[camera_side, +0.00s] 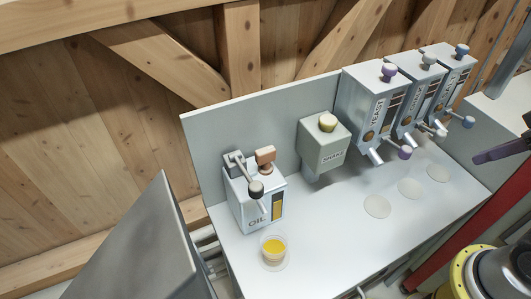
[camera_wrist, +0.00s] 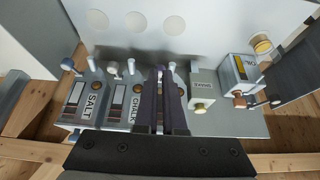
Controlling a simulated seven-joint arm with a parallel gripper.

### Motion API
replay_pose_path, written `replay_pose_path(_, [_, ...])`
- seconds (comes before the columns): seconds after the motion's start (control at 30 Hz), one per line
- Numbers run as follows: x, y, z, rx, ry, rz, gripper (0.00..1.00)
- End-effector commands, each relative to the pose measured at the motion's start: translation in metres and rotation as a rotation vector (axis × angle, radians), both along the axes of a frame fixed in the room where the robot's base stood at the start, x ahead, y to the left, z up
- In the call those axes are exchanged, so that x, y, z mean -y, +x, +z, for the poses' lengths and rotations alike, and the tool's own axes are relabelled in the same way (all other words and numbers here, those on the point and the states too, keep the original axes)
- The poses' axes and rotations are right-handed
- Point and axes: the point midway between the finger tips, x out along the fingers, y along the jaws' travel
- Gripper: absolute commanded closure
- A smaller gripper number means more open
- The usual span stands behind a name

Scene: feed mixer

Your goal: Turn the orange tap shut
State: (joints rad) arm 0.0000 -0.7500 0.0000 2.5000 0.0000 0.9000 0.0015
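The orange tap (camera_side: 265,156) is a brownish-orange handle on top of the white OIL dispenser (camera_side: 245,205). It also shows in the wrist view (camera_wrist: 239,100), to the right of my gripper. A clear cup (camera_side: 274,252) with yellow liquid stands in front of the dispenser; the wrist view shows it too (camera_wrist: 262,45). I cannot make out a stream at the spout. My gripper's dark purple fingers (camera_wrist: 168,70) look closed side by side, with nothing seen between them. In the side view my gripper (camera_side: 478,158) is at the far right, well away from the tap.
The SHAKE box (camera_side: 322,148) with a cream knob stands between the OIL dispenser and several tall dispensers (camera_side: 378,105) with coloured knobs. A grey panel (camera_side: 140,245) rises at the front left. The white counter (camera_side: 335,235) is clear in the middle.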

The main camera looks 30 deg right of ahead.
Motion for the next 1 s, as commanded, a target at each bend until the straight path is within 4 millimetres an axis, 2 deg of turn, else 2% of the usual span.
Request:
replay_pose_path(0.03, [0.000,0.000,0.000,-0.001,0.005,-0.009,0.82])
replay_pose_path(0.13, [0.000,-0.007,0.001,-0.036,0.030,-0.059,0.64])
replay_pose_path(0.27, [0.000,0.003,0.038,-0.030,0.071,-0.138,0.41])
replay_pose_path(0.4, [-0.007,0.028,0.083,-0.062,0.112,-0.191,0.18])
replay_pose_path(0.57, [-0.025,0.070,0.128,-0.123,0.145,-0.220,0.18])
replay_pose_path(0.7, [-0.051,0.113,0.156,-0.185,0.158,-0.226,0.18])
replay_pose_path(0.87, [-0.090,0.160,0.170,-0.251,0.156,-0.217,0.18])
replay_pose_path(1.0, [-0.132,0.197,0.167,-0.310,0.140,-0.193,0.18])
